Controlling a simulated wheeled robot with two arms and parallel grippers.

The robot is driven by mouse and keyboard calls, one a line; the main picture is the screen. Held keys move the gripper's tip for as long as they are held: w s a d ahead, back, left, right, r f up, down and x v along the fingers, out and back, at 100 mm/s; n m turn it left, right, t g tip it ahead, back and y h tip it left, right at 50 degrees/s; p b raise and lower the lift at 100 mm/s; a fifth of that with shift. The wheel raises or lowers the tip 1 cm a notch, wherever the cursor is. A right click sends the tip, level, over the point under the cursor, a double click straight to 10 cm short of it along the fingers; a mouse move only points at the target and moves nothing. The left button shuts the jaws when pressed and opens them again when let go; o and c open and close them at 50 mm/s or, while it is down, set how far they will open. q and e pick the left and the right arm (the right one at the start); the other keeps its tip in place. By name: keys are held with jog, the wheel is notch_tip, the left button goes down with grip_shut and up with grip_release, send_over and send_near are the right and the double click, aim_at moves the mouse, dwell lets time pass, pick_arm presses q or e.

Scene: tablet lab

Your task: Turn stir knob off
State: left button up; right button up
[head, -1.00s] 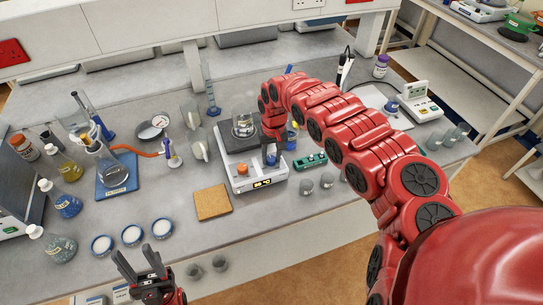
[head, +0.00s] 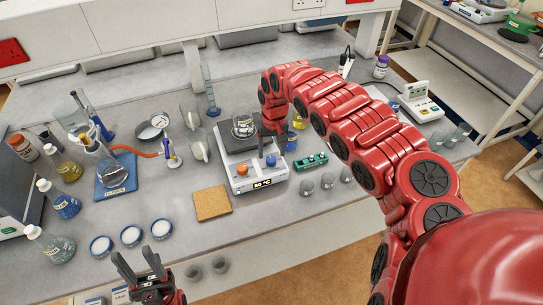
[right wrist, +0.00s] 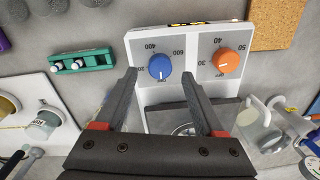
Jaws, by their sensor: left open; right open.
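The stirring hot plate (head: 237,184) stands mid-bench with a glass beaker (head: 243,126) on its dark top. Its front carries a blue knob (head: 271,160) and an orange knob (head: 241,171). In the right wrist view the blue knob (right wrist: 159,66) shows whole, its white mark seeming to point at the OFF label. The orange knob (right wrist: 227,60) is beside it. My right gripper (right wrist: 159,74) is open and empty, its fingertips framing the blue knob with no visible contact. In the head view my arm partly hides this gripper. My left gripper (head: 140,268) is open and empty at the front edge.
A cork mat (head: 213,203) lies left of the hot plate. Flasks (head: 66,204) and white-filled dishes (head: 131,235) stand at the left. A burner (head: 172,155) stands behind the mat.

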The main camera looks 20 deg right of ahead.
aim_at(274, 159)
notch_tip(274, 159, up, 14)
jog(key=b, duration=0.4)
jog(key=shift+d+r, duration=0.25)
jog(key=shift+d, duration=0.05)
